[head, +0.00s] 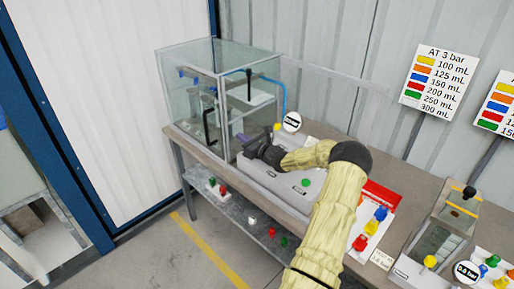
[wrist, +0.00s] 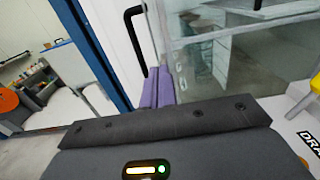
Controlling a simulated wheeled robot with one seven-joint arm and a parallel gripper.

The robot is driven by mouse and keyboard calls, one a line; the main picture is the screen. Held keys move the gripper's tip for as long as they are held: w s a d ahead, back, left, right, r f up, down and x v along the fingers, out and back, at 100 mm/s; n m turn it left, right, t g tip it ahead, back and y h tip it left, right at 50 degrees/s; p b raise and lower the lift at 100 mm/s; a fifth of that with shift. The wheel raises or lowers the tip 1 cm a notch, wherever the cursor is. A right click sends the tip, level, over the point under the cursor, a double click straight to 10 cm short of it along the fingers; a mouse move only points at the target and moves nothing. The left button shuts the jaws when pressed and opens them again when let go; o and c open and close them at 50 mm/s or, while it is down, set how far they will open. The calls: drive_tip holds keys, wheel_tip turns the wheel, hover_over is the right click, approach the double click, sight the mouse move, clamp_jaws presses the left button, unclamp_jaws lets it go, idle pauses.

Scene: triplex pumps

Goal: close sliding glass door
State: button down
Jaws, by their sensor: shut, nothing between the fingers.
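A clear glass cabinet (head: 225,58) stands on the left end of the bench. A black bar handle (head: 209,128) is upright on its near side, and it also shows in the wrist view (wrist: 135,38). My gripper (head: 240,139) has purple fingers, which also show in the wrist view (wrist: 158,87). The fingers are shut and empty, just right of the handle in the head view. I cannot tell whether they touch the handle or the glass. The exact edges of the sliding door are hard to make out in the clear glass.
A grey machine box (head: 285,188) sits on the bench right of the cabinet, under my arm. A red tray (head: 383,195) and a smaller glass case (head: 450,220) are farther right. A lower shelf (head: 240,212) holds coloured parts. Open floor lies at the front left.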

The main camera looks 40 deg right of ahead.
drive_tip(key=s+b, duration=0.1)
drive_tip(key=s, duration=0.5)
drive_tip(key=shift+s+d+b, duration=0.2)
drive_tip(key=shift+s+b, duration=0.1)
drive_tip(key=shift+f, duration=0.1)
drive_tip(key=shift+w, duration=0.1)
drive_tip(key=s+a+f+n+g+y, duration=0.1)
drive_tip(key=a+f+n+g+y, duration=0.15)
drive_tip(key=a+n+g, duration=0.75)
drive_tip(key=s+a+f+n+y, duration=0.1)
drive_tip(key=a+n+y, duration=0.35)
drive_tip(key=a, duration=1.35)
drive_tip(key=s+a+n+g+h, duration=0.3)
drive_tip(key=s+a+n+g, duration=0.2)
drive_tip(key=s+a+n, duration=0.35)
drive_tip(key=s+a+r+n+h, duration=0.1)
drive_tip(key=s+r+n+h, duration=0.1)
drive_tip(key=s+n, duration=0.4)
drive_tip(key=s+a+r+n+h, duration=0.1)
drive_tip(key=s+r+n+h, duration=0.1)
drive_tip(key=s+n, duration=0.4)
drive_tip(key=shift+s+a+r+h, duration=0.25)
drive_tip(key=shift+a+h, duration=0.1)
drive_tip(key=shift+h, duration=0.25)
